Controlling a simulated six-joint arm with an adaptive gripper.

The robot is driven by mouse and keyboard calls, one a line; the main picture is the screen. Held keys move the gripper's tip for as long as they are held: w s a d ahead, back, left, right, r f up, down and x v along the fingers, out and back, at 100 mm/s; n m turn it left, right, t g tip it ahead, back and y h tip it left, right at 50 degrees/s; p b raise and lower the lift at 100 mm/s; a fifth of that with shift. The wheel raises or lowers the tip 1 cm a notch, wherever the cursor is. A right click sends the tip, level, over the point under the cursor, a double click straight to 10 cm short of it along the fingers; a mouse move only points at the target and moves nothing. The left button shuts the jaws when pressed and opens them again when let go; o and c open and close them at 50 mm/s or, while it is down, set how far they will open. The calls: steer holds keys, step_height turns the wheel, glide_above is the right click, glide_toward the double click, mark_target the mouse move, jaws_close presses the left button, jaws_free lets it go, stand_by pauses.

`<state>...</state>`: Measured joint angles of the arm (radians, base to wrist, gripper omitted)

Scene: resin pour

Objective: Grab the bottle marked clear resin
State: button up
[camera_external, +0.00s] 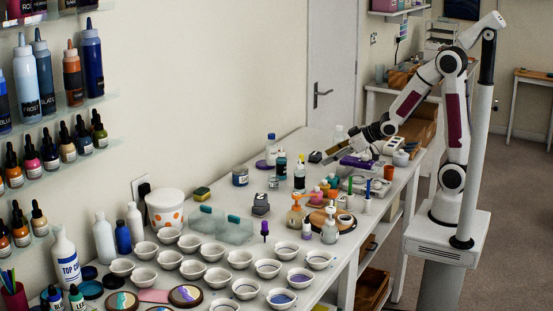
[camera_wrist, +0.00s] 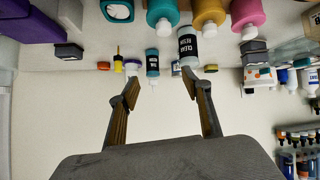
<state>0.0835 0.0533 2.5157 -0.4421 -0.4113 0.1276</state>
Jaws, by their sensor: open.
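The bottle marked clear resin (camera_wrist: 187,46) shows in the wrist view at the upper middle, with a black label, pale body and white cap. It appears just beyond the tip of the right-hand finger, apart from it. My gripper (camera_wrist: 160,86) is open with nothing held between its fingers. In the external view my gripper (camera_external: 337,152) reaches left over the far part of the white table (camera_external: 318,252). I cannot tell for sure which bottle there is the clear resin.
In the wrist view a teal bottle (camera_wrist: 162,14), a yellow bottle (camera_wrist: 209,14) and a pink bottle (camera_wrist: 248,14) crowd the top. A dark-labelled bottle (camera_wrist: 152,62) stands beside the clear resin. Several white cups (camera_external: 240,258) fill the table's near part.

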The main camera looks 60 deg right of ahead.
mark_target(300, 179)
steer(key=shift+w+a+f+n+t+y, duration=0.15)
steer(key=shift+w+a+f+n+y, duration=0.1)
steer(key=shift+w+a+f+y, duration=0.45)
steer(key=shift+w+a+f+n+t+y, duration=0.1)
steer(key=shift+w+a+f+n+y, duration=0.15)
steer(key=shift+a+f+y, duration=0.5)
steer(key=shift+w+a+f+n+t+y, duration=0.2)
steer(key=shift+w+a+f+y, duration=0.2)
steer(key=shift+a+f, duration=0.65)
steer(key=shift+a+r, duration=0.15)
steer(key=shift+x, duration=1.35)
steer(key=shift+w, duration=0.1)
steer(key=shift+w+a+f, duration=0.2)
steer(key=shift+w+f, duration=0.3)
steer(key=shift+w+a+f, duration=0.2)
steer(key=shift+w+f, duration=0.3)
steer(key=shift+w, duration=0.05)
steer(key=shift+x, duration=1.05)
